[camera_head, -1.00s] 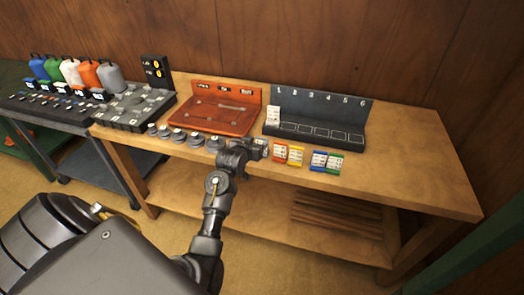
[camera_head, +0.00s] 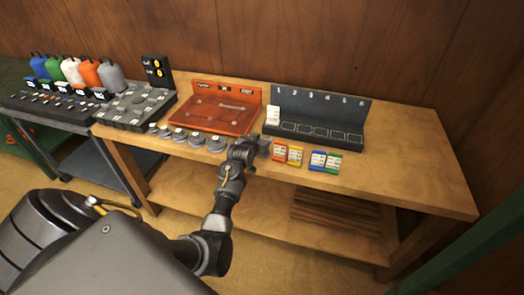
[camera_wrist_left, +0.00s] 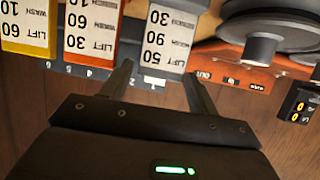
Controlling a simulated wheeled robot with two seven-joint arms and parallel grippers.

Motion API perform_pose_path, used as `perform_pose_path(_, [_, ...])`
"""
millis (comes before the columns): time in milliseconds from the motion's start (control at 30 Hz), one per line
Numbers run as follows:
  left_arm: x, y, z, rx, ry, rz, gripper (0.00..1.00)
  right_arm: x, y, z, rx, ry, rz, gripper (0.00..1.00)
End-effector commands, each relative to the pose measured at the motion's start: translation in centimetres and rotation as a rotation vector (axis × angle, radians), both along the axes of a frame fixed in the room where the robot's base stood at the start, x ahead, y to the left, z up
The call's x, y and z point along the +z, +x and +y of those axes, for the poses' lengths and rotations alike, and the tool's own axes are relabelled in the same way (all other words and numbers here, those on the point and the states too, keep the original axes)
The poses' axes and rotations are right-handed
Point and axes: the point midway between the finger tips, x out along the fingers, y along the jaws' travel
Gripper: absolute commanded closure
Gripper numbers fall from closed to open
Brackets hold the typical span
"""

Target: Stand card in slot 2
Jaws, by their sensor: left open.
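The dark card rack (camera_head: 318,107) has slots numbered 1 to 6. A white card (camera_head: 273,115) stands in slot 1; slot 2 (camera_head: 288,127) looks empty. My left gripper (camera_head: 263,148) is low at the table's front edge, left of the red card (camera_head: 279,151). In the left wrist view my open fingers (camera_wrist_left: 160,85) point at a grey-edged card (camera_wrist_left: 165,35), which shows between them. I cannot tell whether they touch it. The arm mostly hides this card in the head view. My right gripper is not in view.
A yellow card (camera_head: 295,155), a blue card (camera_head: 317,160) and a green card (camera_head: 333,162) lie right of the red one. An orange-brown board (camera_head: 215,118) stands left of the rack, with several grey weights (camera_head: 180,135) before it. The table's right end is clear.

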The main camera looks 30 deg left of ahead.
Motion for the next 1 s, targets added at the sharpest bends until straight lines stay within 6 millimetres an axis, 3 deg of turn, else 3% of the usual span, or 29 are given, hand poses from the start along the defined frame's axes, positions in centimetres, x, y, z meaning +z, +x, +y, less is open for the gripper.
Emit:
perform_pose_path(33, [0.0, 0.0, 0.0, 0.0, 0.0, 0.0, 0.4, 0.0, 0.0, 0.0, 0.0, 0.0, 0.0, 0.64])
perform_pose_path(433, [0.0, 0.0, 0.0, 0.0, 0.0, 0.0, 0.91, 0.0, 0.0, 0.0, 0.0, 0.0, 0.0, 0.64])
perform_pose_path(767, [0.5, 0.0, 0.0, 0.0, 0.0, -0.002, 0.91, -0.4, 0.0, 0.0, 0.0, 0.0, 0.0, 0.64])
perform_pose_path(933, [2.7, 0.1, 0.1, -0.001, 0.004, -0.007, 0.91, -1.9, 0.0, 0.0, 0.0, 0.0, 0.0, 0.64])
perform_pose_path(1000, [4.2, -0.8, -0.5, 0.0, 0.002, -0.006, 0.91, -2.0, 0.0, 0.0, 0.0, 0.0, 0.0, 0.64])
